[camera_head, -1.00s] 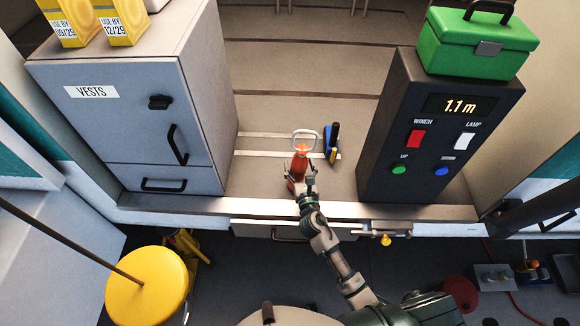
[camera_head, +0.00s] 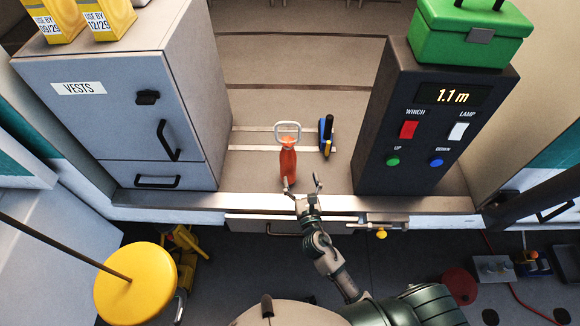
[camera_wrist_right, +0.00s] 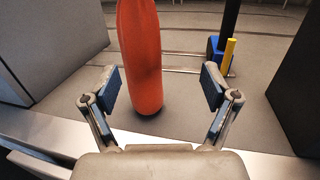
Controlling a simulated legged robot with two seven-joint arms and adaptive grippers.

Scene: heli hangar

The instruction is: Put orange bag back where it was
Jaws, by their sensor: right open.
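The orange bag (camera_head: 288,162) is a tall, narrow orange shape with a pale loop handle at its top. It stands upright on the cabin floor between the grey vest cabinet and the dark control box. My right gripper (camera_head: 302,186) is open and empty, just in front of the bag and apart from it. In the right wrist view the bag (camera_wrist_right: 140,60) rises ahead of the spread fingers (camera_wrist_right: 155,88), left of the middle between them; its top is cut off. My left gripper is not in view.
A grey cabinet labelled VESTS (camera_head: 120,100) stands left, with yellow cartons (camera_head: 108,17) on top. The dark control box (camera_head: 425,130) stands right, with a green case (camera_head: 468,35) on it. A blue and yellow tool (camera_head: 326,136) stands right of the bag. A yellow disc (camera_head: 135,283) is lower left.

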